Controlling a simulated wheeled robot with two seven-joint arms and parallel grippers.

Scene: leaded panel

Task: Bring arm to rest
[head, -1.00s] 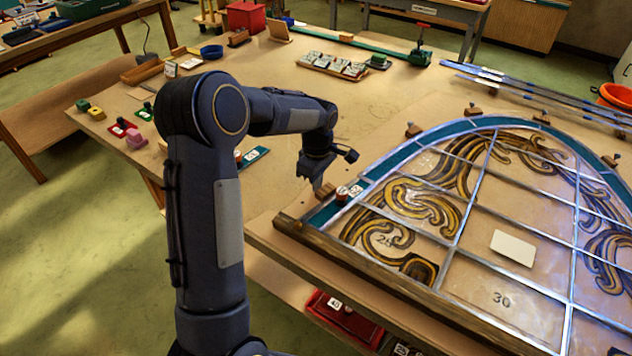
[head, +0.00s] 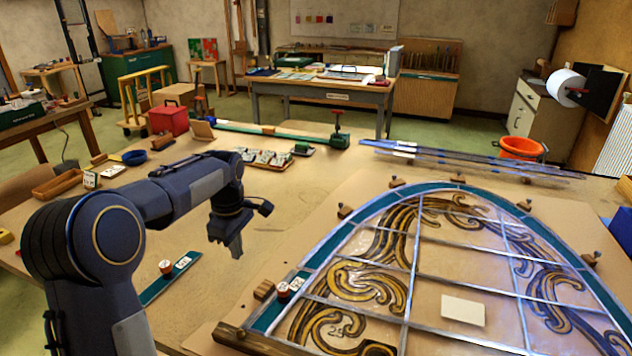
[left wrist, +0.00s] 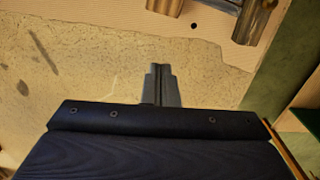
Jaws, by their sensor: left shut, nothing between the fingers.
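My left arm (head: 165,200) comes in from the left over the workbench (head: 215,290). My left gripper (head: 236,246) points down above the bench, to the left of the leaded panel (head: 440,240), and is shut and empty. In the left wrist view the closed fingers (left wrist: 160,85) show over the bench top, apart from anything. The panel has an arched teal border and dark and amber scrolls between lead strips. My right gripper is in neither view.
A tray of pieces (head: 265,158), metal strips (head: 450,155) and a teal bar (head: 270,133) lie farther back. An orange bucket (head: 520,149) stands beyond the bench.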

